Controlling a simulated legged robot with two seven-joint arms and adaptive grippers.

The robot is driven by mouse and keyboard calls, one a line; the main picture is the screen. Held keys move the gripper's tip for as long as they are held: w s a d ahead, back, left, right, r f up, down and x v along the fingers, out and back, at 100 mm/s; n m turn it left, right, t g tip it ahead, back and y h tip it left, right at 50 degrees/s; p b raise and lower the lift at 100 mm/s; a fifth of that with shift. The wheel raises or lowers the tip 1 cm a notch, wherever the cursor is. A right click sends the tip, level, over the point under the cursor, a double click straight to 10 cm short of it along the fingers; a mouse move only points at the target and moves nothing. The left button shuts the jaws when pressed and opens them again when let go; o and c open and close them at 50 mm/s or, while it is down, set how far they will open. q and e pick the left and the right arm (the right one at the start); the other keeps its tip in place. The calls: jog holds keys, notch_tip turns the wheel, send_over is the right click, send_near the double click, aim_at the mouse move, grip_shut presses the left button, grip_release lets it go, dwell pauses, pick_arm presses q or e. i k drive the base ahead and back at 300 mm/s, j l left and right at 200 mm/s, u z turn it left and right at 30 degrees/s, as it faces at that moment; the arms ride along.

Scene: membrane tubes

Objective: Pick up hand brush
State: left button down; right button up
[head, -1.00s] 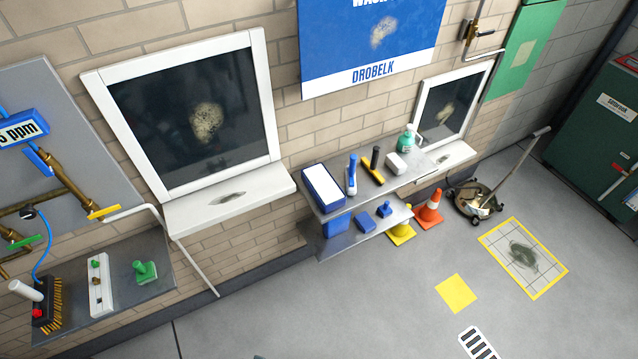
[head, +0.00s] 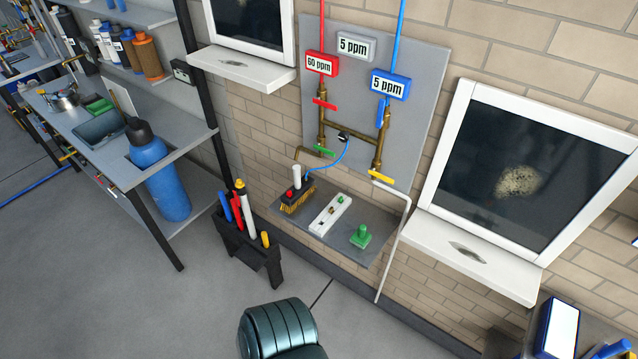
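A blue-handled tool (head: 610,350), which may be the hand brush, is cut off at the bottom right corner of the head view. It lies beside a blue box with a white top (head: 556,330). Its bristles cannot be made out. Neither of my grippers is in view.
A white strip (head: 330,214) and a green knobbed piece (head: 361,237) share the wall shelf. A black holder with coloured handles (head: 245,240) stands on the floor. A workbench (head: 85,130) and blue cylinder (head: 160,175) are left. Lower-left floor is clear.

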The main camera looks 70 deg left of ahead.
aim_at(300, 189)
jog(key=u, duration=2.4)
jog(key=i+j, duration=0.25)
jog(key=z, duration=0.05)
